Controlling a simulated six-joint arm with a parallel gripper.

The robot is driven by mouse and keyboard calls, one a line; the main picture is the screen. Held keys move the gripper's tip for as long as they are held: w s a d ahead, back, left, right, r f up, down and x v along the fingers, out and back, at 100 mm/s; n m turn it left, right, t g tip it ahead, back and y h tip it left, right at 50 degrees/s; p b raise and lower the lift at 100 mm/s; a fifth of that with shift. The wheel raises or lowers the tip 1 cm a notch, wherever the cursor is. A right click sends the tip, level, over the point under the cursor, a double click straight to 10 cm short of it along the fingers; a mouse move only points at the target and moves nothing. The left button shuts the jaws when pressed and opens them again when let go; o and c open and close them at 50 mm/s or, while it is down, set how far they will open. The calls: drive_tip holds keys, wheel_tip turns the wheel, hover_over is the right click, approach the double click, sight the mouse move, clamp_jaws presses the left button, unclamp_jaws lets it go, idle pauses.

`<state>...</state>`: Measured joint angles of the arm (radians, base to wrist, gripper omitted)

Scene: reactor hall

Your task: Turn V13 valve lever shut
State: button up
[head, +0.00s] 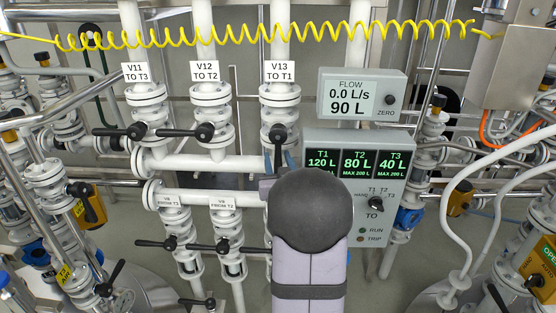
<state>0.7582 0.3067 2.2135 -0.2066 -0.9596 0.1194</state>
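The V13 valve (279,104) is a white flanged valve on a vertical pipe, under the label "V13 TO T1" (280,71). Its black lever (278,142) points down along the pipe, and its lower end is hidden at my gripper. My gripper (279,160) is at the lever's lower part, with blue-grey fingertips showing on both sides of it. My grey, rounded arm link covers most of the gripper, so I cannot tell whether the fingers are closed on the lever.
The V12 lever (187,132) and V11 lever (118,132) lie crosswise, to the left. The flow meter (362,95) reads 0.0 L/s and 90 L. Right of my gripper, the tank panel (360,148) reads T1 120 L, T2 80 L, T3 40 L. A yellow coiled cable (200,38) hangs above.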

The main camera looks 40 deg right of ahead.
clamp_jaws()
drive_tip(key=shift+w+a+f+m+b, duration=0.15)
drive_tip(key=shift+w+a+m+b, duration=0.2)
drive_tip(key=shift+m+b, duration=0.65)
drive_tip(key=w+a+r+m+h+b, duration=0.4)
drive_tip(key=r+m+b, duration=0.5)
drive_tip(key=m+b, duration=0.7)
drive_tip(key=shift+w+a+m+g+b, duration=0.3)
drive_tip(key=shift+w+a+m, duration=0.15)
drive_tip(key=shift+m, duration=0.75)
